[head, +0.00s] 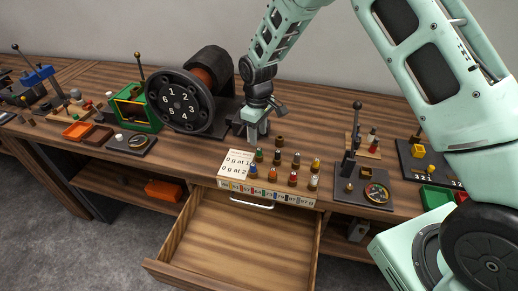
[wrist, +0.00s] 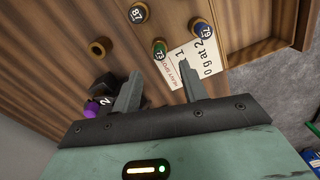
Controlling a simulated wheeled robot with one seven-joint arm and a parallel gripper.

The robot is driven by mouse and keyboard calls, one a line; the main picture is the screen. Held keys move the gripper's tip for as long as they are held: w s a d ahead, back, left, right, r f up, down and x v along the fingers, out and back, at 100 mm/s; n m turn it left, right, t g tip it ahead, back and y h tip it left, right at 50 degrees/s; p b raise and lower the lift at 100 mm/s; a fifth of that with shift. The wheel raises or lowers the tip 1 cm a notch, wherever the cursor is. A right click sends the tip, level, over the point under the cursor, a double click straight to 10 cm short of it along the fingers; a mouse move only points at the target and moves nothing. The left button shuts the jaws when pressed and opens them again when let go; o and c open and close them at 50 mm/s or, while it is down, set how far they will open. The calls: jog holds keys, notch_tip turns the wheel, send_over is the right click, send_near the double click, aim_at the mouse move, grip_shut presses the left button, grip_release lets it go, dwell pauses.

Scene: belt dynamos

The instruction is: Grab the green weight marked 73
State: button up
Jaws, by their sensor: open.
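A green weight (wrist: 159,49) with a dark top and a pale number, which looks like 73, stands upright beside a printed card (wrist: 215,52) in the wrist view. In the head view it appears to be the green weight (head: 259,154) at the left end of the back row. My gripper (head: 257,131) is above the table, behind that row. In the wrist view my gripper (wrist: 160,90) has its jaws apart with nothing between them, and the green weight is ahead of the gap, not touching the jaws.
An open drawer (head: 237,236) juts out below. A large numbered wheel (head: 178,101) stands left of my gripper, and a black lever device (head: 352,160) stands right.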

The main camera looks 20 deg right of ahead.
aim_at(259, 149)
jog(key=shift+d+f+p, duration=0.1)
jog(key=shift+f+p, duration=1.4)
jog(key=shift+f, duration=1.4)
grip_shut()
